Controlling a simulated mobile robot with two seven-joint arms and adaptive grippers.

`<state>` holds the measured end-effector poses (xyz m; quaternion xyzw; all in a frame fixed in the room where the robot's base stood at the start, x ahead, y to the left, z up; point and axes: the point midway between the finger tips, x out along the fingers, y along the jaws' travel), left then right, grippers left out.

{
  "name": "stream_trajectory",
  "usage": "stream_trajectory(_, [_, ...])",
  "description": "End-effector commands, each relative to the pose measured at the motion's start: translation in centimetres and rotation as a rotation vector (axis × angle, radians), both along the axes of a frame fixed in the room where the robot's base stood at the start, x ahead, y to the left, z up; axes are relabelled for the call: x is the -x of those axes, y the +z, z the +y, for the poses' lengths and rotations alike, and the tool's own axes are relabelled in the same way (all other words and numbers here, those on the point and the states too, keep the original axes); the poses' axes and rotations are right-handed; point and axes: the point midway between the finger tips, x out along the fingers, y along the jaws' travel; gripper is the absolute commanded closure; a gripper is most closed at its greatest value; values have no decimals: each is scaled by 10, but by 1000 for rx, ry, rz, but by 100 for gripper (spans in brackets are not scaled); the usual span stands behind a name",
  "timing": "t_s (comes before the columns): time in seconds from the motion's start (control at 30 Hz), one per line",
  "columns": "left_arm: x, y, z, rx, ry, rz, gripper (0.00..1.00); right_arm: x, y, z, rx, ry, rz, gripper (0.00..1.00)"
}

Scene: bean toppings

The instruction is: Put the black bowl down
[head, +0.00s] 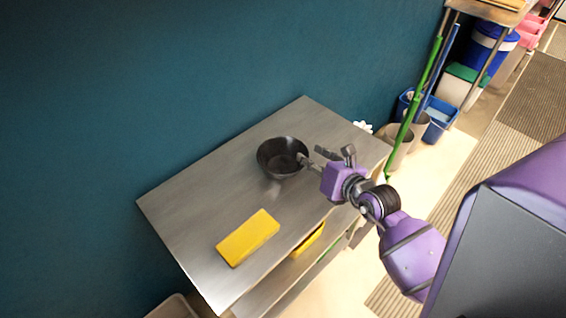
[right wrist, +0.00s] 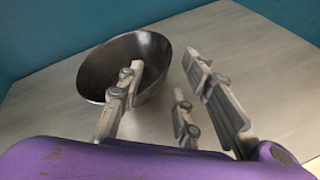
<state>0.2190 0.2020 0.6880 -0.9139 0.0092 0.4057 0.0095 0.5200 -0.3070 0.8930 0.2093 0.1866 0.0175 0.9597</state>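The black bowl (head: 278,158) is over the far middle of the metal table (head: 190,209), open side up. It appears to rest on the tabletop, though its underside is hidden. My right gripper (head: 324,156) is just right of the bowl with its fingers spread apart. One finger overlaps the bowl's right rim in the head view. In the right wrist view, one finger lies across the front of the bowl (right wrist: 155,62) and the other fingers stand apart to its right. The fingers are not closed on the rim. My left gripper is not in view.
A yellow block (head: 247,238) lies near the table's front edge. Another yellow item (head: 307,241) is on the shelf below. A dark teal wall (head: 150,90) runs behind the table. Blue and white bins and a green pole (head: 413,105) stand beyond the right end. The left tabletop is clear.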

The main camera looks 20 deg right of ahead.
Motion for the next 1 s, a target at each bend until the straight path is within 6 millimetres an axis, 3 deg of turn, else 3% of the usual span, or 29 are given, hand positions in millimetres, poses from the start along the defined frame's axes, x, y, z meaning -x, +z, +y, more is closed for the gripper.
stream_trajectory(0.2, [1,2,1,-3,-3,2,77,-30,-12,1,0,1,-4,67])
stream_trajectory(0.5, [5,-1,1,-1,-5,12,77,-35,-16,2,-3,1,-1,67])
stream_trajectory(0.77, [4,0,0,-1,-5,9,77,-35,-16,2,-3,1,-1,99])
stream_trajectory(1.0, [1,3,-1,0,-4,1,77,-35,-16,2,-3,0,-2,100])
